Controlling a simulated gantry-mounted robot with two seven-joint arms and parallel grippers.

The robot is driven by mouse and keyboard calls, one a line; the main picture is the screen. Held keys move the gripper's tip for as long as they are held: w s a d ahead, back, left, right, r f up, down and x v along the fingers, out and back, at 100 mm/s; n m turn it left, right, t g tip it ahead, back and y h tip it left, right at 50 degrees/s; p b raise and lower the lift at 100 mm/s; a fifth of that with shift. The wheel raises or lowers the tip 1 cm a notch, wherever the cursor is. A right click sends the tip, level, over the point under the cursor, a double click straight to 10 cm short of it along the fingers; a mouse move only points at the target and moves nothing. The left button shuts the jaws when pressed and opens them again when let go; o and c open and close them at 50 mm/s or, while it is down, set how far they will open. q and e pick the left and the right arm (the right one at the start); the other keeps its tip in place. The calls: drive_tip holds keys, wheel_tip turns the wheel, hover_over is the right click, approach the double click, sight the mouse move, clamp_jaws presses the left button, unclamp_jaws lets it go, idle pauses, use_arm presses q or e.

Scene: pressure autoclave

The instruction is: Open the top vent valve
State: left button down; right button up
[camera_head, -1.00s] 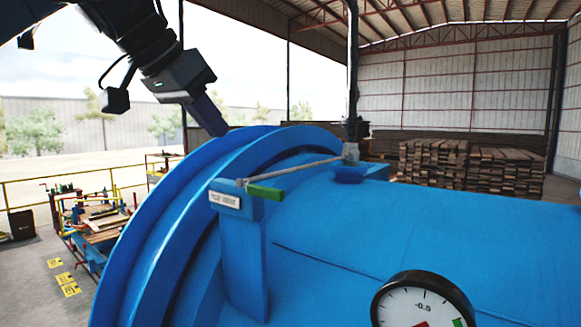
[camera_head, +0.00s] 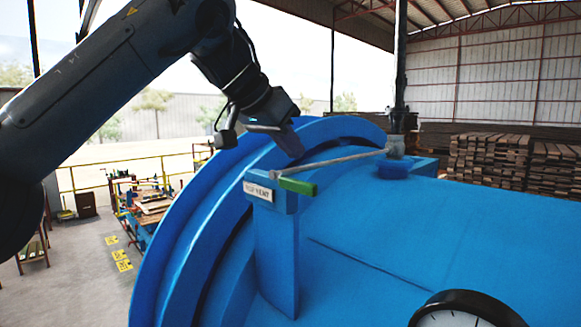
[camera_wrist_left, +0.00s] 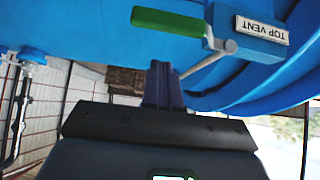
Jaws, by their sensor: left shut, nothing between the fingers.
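The top vent valve (camera_head: 395,147) stands on top of the blue vessel, at the foot of a dark vertical pipe. A thin grey rod (camera_head: 343,160) runs from it to a green handle (camera_head: 298,187) beside a blue post with a "TOP VENT" label (camera_head: 258,191). In the left wrist view the green handle (camera_wrist_left: 168,22) and label (camera_wrist_left: 262,30) appear upside down. My left gripper (camera_head: 294,153) is shut and empty, pointing down just behind the handle and rod in the head view. Its fingertips (camera_wrist_left: 162,68) show close to the rod; contact cannot be told. My right gripper is not in view.
The blue vessel's raised curved flange (camera_head: 190,215) rises on the left of the post. A pressure gauge (camera_head: 465,312) sits at the bottom right. Stacked timber (camera_head: 490,165) and a workbench (camera_head: 150,208) are in the background.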

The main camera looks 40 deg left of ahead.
sight(290, 182)
use_arm(q)
drive_tip(key=shift+f, duration=1.95)
drive_tip(key=shift+d+f, duration=0.1)
drive_tip(key=shift+f, duration=0.05)
